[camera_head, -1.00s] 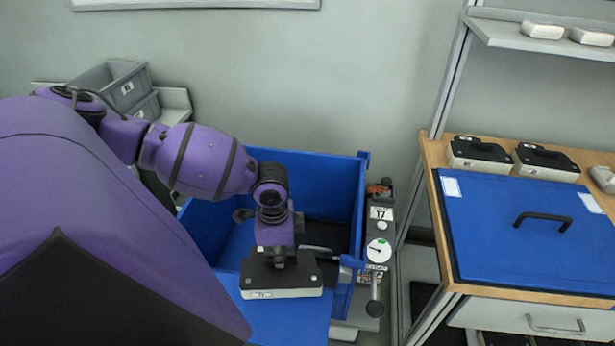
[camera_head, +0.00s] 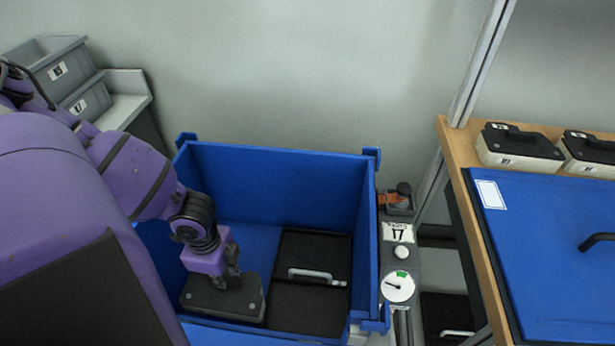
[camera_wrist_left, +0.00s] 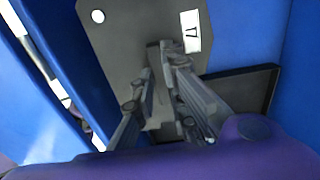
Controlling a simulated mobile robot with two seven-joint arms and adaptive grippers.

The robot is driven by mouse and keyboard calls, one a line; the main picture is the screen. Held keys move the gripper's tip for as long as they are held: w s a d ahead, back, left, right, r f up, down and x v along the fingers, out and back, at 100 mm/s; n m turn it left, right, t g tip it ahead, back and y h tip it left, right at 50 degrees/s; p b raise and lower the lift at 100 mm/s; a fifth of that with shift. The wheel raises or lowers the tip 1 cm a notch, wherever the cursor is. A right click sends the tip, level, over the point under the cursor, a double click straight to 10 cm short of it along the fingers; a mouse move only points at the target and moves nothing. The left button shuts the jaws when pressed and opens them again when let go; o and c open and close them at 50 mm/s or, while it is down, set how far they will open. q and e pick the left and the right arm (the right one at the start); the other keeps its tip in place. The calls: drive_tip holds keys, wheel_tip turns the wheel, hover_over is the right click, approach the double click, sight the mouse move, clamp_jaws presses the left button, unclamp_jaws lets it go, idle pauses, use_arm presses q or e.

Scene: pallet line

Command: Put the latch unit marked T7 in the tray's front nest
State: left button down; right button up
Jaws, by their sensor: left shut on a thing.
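My left gripper (camera_head: 230,278) is shut on the handle of a latch unit (camera_head: 238,302) with a dark grey top. It holds the unit level inside the blue crate (camera_head: 270,170), at its left near part. In the left wrist view the held unit (camera_wrist_left: 125,38) carries a white label that looks like T7 or 17. A black tray (camera_head: 302,312) lies to the unit's right in the crate, with a grey bar handle across its middle. Its far and near nests look empty. The unit's underside and its height above the crate floor cannot be seen. My right gripper is not in view.
A post with a dial (camera_head: 398,287) and a label stands against the crate's right side. Two more latch units (camera_head: 520,148) stand on the wooden bench beside a blue lid (camera_head: 560,240). Grey bins (camera_head: 60,72) are at the far left. The crate walls rise around the unit.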

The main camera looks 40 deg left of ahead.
use_arm(q)
drive_tip(key=shift+w+d+f, duration=0.15)
drive_tip(key=shift+d+f, duration=0.05)
drive_tip(key=shift+d, duration=0.1)
drive_tip(key=w+d, duration=0.5)
drive_tip(key=d, duration=0.3)
drive_tip(key=w+d, duration=0.5)
drive_tip(key=d, duration=0.3)
drive_tip(key=f, duration=0.6)
drive_tip(key=shift+d+f+b, duration=0.3)
drive_tip(key=shift+b, duration=0.1)
drive_tip(key=shift+w, duration=0.1)
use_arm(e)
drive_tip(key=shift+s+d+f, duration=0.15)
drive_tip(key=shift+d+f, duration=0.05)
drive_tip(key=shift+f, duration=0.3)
use_arm(q)
drive_tip(key=shift+f, duration=0.15)
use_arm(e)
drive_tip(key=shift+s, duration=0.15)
use_arm(q)
drive_tip(key=c, duration=2.2)
unclamp_jaws()
drive_tip(key=o, duration=0.4)
drive_tip(key=shift+o, duration=0.2)
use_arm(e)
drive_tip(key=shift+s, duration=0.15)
